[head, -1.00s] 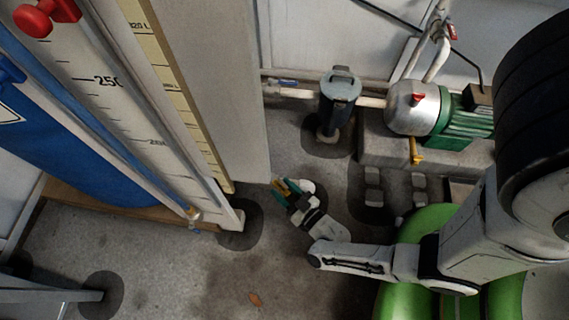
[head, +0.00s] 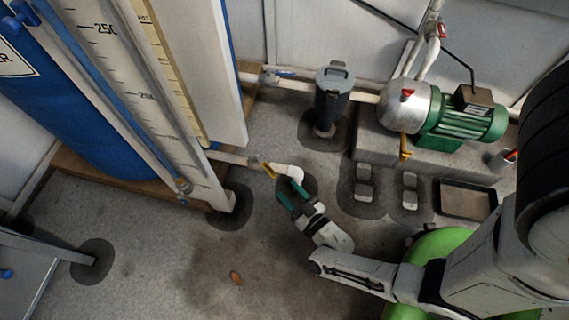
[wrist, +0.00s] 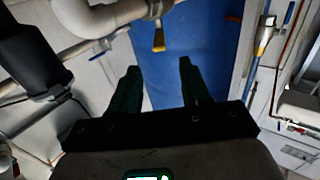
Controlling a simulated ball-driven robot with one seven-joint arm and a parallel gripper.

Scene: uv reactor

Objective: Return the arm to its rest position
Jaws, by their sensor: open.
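My gripper (head: 288,192) is low over the concrete floor in the head view, at the end of my arm reaching in from the right. Its two green fingers are apart with nothing between them. They also show in the wrist view (wrist: 158,85), pointing towards the blue tank (wrist: 205,55). A white pipe elbow (head: 290,172) with a yellow valve handle (head: 268,169) is just beyond the fingertips. In the wrist view the yellow handle (wrist: 158,40) is above the fingers, apart from them.
A dark filter canister (head: 331,100) stands behind, beside a green pump (head: 462,125) on a concrete block (head: 375,145). The blue tank (head: 100,140) and a tall scaled panel (head: 150,100) fill the left. A shallow tray (head: 467,200) lies at right.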

